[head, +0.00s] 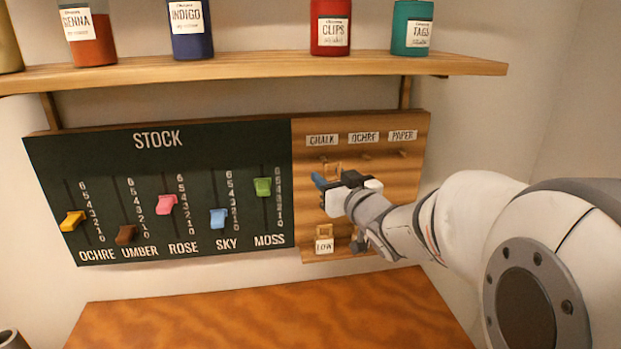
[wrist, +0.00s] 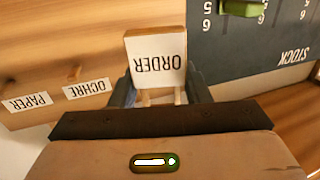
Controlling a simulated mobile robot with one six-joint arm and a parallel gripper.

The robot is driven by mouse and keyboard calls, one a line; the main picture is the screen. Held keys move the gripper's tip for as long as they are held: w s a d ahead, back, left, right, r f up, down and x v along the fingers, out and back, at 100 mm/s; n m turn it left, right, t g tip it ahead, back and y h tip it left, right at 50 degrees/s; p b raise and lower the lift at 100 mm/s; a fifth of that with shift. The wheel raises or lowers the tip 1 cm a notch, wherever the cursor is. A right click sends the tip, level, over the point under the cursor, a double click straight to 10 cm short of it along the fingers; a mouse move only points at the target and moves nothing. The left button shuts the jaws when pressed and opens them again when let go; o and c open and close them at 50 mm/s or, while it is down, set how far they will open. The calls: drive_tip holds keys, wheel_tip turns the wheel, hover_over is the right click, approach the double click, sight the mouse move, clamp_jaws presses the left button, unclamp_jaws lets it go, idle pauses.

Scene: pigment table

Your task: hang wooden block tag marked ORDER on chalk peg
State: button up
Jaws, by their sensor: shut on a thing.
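The wooden block tag marked ORDER (wrist: 157,65) is between the fingers of my gripper (wrist: 160,88), which is shut on it. Its white label looks upside down in the wrist view. In the head view, only a small wooden part of the tag (head: 333,168) shows above my gripper (head: 334,181), just below the CHALK label (head: 322,140). The chalk peg is hidden behind the tag and gripper, so I cannot tell whether the tag is on it.
The OCHRE peg (head: 367,157) and PAPER peg (head: 402,153) are bare. A LOW tag (head: 324,244) hangs lower on the wooden panel (head: 405,127). The STOCK board (head: 100,155) with coloured sliders is at left. A shelf (head: 270,70) with jars is above, and a bare table (head: 270,315) below.

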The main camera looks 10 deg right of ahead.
sight(318, 161)
drive_tip(key=shift+w+f, duration=0.15)
drive_tip(key=shift+w, duration=1.15)
drive_tip(key=shift+w+f, duration=0.1)
drive_tip(key=shift+w, duration=1.2)
drive_tip(key=shift+w+p, duration=0.35)
drive_tip(key=shift+w, duration=0.35)
drive_tip(key=shift+r, duration=0.1)
drive_tip(key=shift+w+b, duration=0.1)
drive_tip(key=shift+b, duration=0.4)
